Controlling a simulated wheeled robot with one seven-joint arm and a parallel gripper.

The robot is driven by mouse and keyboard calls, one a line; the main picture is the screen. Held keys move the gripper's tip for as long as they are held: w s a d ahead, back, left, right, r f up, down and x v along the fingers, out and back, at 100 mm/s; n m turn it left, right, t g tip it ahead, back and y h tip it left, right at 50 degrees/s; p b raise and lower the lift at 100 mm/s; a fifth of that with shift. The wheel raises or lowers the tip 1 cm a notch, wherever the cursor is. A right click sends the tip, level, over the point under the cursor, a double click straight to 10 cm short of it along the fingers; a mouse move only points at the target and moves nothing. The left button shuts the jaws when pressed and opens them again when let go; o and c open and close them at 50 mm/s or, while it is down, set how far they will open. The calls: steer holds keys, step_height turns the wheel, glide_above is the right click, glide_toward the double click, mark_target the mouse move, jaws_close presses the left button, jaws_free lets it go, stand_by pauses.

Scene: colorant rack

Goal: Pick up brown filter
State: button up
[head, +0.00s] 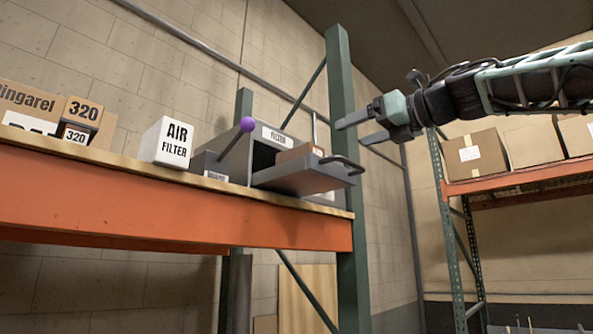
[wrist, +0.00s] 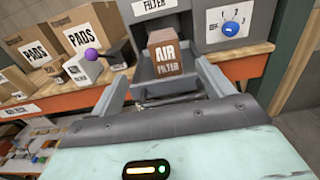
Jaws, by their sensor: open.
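The brown filter is a brown box lettered AIR FILTER (wrist: 169,56). It sits in the pulled-out grey drawer (wrist: 142,84) of a grey unit labelled FILTER. In the head view only the top of the brown filter (head: 296,152) shows above the side of the open drawer (head: 308,178). My gripper (head: 352,131) is open and empty, to the right of the drawer and a little above it. In the wrist view my gripper (wrist: 160,77) has its fingers apart, one to each side of the filter in the picture; no contact is visible.
A white AIR FILTER box (head: 165,143) stands on the orange-beamed shelf (head: 150,207) left of the unit. A lever with a purple knob (head: 248,125) sticks up beside the unit. A green rack post (head: 342,110) rises by the drawer. A blue dial (wrist: 231,28) is right of it.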

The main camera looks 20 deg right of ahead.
mark_target(317, 146)
steer(key=p+x, duration=0.4)
steer(key=x, duration=0.7)
steer(key=shift+p, duration=0.35)
steer(key=p+x, duration=0.3)
steer(key=x, duration=0.1)
steer(key=shift+w+d+r, duration=0.2)
steer(key=shift+d+r, duration=0.1)
steer(key=shift+w+a+f, duration=0.15)
steer(key=shift+w+a, duration=0.15)
steer(key=shift+w, duration=0.25)
steer(key=c, duration=1.1)
